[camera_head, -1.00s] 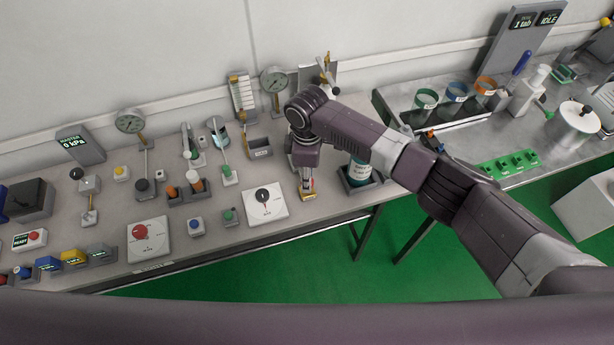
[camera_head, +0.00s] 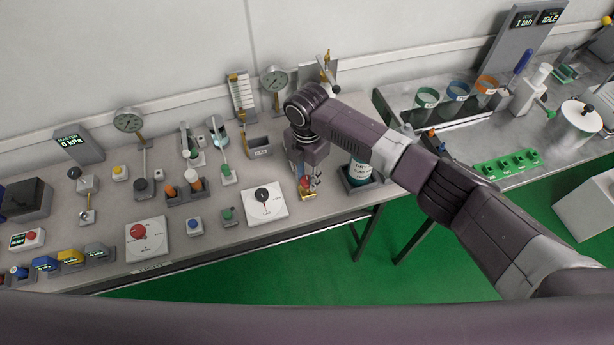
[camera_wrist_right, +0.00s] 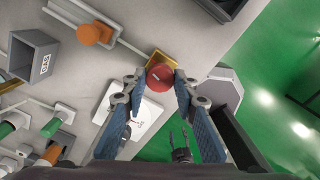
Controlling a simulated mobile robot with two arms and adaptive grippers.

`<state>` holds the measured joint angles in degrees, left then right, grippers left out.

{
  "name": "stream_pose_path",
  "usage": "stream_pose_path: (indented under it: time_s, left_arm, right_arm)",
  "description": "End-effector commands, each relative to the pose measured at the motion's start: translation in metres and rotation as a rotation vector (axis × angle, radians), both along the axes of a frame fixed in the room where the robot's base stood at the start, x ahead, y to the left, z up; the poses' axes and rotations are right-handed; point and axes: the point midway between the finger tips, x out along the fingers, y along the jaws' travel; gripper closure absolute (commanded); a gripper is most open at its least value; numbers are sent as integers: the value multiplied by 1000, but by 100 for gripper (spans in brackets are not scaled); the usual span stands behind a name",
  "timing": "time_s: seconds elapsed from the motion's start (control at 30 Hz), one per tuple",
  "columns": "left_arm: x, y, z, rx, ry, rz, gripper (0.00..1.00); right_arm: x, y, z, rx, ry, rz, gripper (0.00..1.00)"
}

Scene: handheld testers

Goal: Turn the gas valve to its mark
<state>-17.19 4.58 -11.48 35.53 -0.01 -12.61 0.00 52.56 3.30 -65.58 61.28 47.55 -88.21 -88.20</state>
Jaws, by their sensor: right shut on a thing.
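The gas valve appears to be the round red knob (camera_wrist_right: 159,76) with a short pale line on its face. It sits at a brass-yellow plate (camera_wrist_right: 166,57) near the front edge of the bench. In the head view the red knob (camera_head: 313,183) shows only partly, behind my fingers. My right gripper (camera_head: 305,182) points down at it. In the right wrist view the fingertips of my right gripper (camera_wrist_right: 160,80) are closed on opposite sides of the knob. I cannot make out the valve's target mark.
A white dial plate with a black knob (camera_head: 264,197) lies just left of my right gripper. A grey bin (camera_head: 258,146) and a gauge (camera_head: 274,78) are behind. Green floor lies beyond the bench edge.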

Motion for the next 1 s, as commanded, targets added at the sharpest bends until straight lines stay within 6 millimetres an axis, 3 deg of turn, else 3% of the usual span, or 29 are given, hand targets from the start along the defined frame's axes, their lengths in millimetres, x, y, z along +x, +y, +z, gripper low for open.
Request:
stream_pose_path:
  time_s: [0.4, 1.0]
  left_arm:
    - [0, 0, -5, 0, 0, 0, 56]
    - [0, 0, -5, 0, 0, 0, 56]
  right_arm:
    - [1, 0, 1, 1, -2, 224, 98]
    - [1, 0, 1, 0, -3, 270, 98]
